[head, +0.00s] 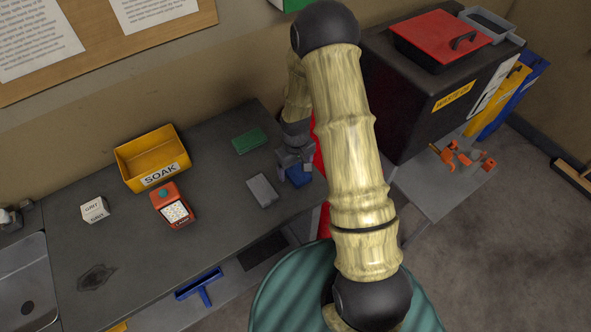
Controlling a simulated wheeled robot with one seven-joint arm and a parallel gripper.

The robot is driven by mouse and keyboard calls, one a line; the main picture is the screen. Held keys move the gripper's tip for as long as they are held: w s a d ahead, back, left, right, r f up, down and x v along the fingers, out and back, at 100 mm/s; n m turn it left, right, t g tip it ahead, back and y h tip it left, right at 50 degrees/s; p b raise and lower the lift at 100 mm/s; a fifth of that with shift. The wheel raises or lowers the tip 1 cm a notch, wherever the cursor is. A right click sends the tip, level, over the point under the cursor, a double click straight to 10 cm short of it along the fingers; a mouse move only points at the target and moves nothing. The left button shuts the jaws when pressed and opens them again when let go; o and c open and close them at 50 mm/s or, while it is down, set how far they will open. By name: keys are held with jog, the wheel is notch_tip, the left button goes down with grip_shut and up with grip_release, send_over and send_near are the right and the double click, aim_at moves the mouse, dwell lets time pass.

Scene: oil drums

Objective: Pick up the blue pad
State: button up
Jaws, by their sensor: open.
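The blue pad (299,176) lies near the right end of the grey worktop, partly hidden by my gripper. My gripper (294,164) is open, directly over or at the blue pad. I cannot tell whether its fingers touch the pad or stand around it. A grey pad (262,191) lies just to the left of the blue one. A green pad (249,141) lies farther back on the worktop.
A yellow SOAK tray (152,160), an orange device (172,204) and a white GRIT block (95,210) stand on the worktop (130,250). A black waste-oil box (420,100) with a red lid rises at right. A sink (25,275) is at far left.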

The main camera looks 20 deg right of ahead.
aim_at(296, 170)
jog(key=shift+c, duration=0.2)
dwell(0.3)
jog(key=c, duration=1)
jog(key=shift+r, duration=0.15)
notch_tip(296, 170, up, 10)
jog(key=shift+f+b, duration=0.1)
jog(key=shift+b, duration=0.9)
